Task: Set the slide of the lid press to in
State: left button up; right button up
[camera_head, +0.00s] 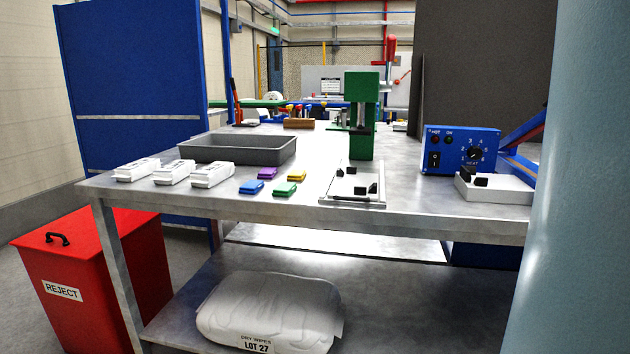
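The lid press (362,140) is a green upright press standing on the metal table, right of the middle. A lever with a red grip (390,50) points upward at its top right. Its slide (345,202) is a pale flat plate with several small black blocks on it. The slide sticks out in front of the green column, toward the table's near edge. I see nothing else lying on the slide. Neither of my grippers is in view.
A grey tray (240,160), white boxes (173,172) and coloured clips (265,180) lie left of the press. A blue heat control box (460,150) and a white block (495,190) stand right. A red reject bin (95,270) stands left; a wipes bag (270,310) lies below.

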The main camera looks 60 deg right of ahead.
aim_at(352, 186)
jog(key=z, duration=2.05)
